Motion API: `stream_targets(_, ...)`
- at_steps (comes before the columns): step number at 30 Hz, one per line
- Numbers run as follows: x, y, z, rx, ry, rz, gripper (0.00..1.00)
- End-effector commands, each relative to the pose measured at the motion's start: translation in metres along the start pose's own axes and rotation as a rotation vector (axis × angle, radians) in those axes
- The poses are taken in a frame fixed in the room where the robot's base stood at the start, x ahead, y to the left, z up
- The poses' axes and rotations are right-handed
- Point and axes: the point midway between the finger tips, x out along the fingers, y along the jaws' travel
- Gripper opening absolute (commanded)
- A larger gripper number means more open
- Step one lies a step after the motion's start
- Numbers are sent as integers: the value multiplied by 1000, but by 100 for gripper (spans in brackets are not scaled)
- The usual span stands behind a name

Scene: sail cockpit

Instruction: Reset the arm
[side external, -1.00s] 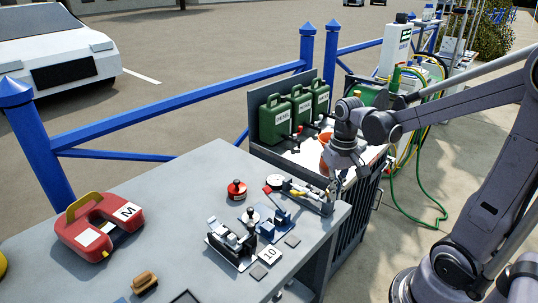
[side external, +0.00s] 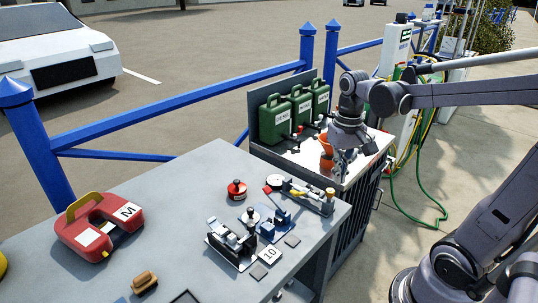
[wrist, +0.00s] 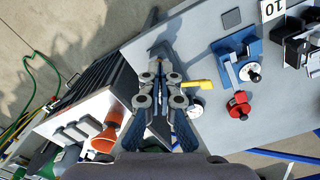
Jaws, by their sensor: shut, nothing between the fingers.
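My gripper (side external: 341,166) hangs near the right end of the grey bench, in front of the white shelf top, with its fingers pointing down. In the wrist view my gripper (wrist: 160,72) has its fingers together with nothing between them. A long fixture with a yellow handle and a tan knob (side external: 329,193) lies on the bench just below and left of the gripper in the side view. The yellow handle (wrist: 201,84) shows beside the fingers in the wrist view. Gripper and fixture look apart.
The grey bench (side external: 170,180) carries a red case (side external: 98,228), a red knobbed piece (side external: 237,189), a blue vise (side external: 273,226) and a brush (side external: 144,282). A blue railing (side external: 180,109) runs behind the bench.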

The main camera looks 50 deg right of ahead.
Motion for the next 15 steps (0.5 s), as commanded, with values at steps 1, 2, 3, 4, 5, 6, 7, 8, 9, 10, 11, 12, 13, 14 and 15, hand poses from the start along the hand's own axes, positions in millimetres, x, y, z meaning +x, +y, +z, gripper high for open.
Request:
stream_targets(1,0,0,0,0,0,0,0)
stream_targets(2,0,0,0,0,0,0,0)
stream_targets(3,0,0,0,0,0,0,0)
stream_targets(4,0,0,0,0,0,0,0)
stream_targets(5,0,0,0,0,0,0,0)
stream_targets(6,0,0,0,-1,1,0,0)
stream_targets(7,0,-1,0,-3,4,-1,0)
stream_targets(8,0,-2,1,-8,9,-2,0)
stream_targets(9,0,-4,3,-20,21,-4,0)
stream_targets(10,0,-7,4,-33,35,-6,0)
stream_targets(11,0,-10,5,-49,53,-10,0)
stream_targets(12,0,-15,8,-76,83,-16,0)
stream_targets(13,0,-20,10,-100,110,-22,0)
stream_targets(14,0,-25,13,-126,140,-28,0)
stream_targets(15,0,-32,16,-164,184,-38,0)
